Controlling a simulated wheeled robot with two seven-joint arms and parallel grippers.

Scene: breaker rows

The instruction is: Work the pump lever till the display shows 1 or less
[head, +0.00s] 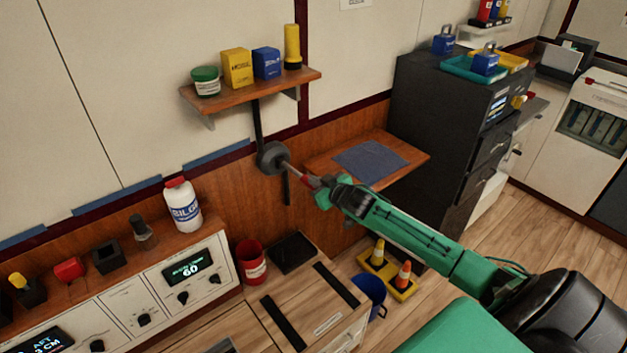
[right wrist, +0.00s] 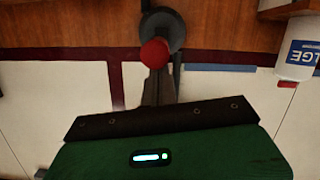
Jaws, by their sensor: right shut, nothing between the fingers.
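The pump lever (head: 288,163) sticks out from a round grey hub (head: 272,157) on the wood-panelled wall, with a red knob at its outer end. The right wrist view shows the red knob (right wrist: 154,53) in front of the hub (right wrist: 163,30). My right gripper (head: 312,183) is shut and empty, its fingertips (right wrist: 158,78) right by the knob; I cannot tell whether they touch it. One display (head: 45,342) at the lower left, partly cut off, reads AFT and 3 CM. Another display (head: 188,268) reads 60. My left gripper is not in view.
A wooden shelf (head: 255,91) with several containers is above the lever. A fold-out wooden ledge (head: 410,157) is to its right, beside a dark cabinet (head: 415,100). Below stand a red can (head: 251,262) and a blue bucket (head: 370,295). A white bottle (head: 183,207) stands left.

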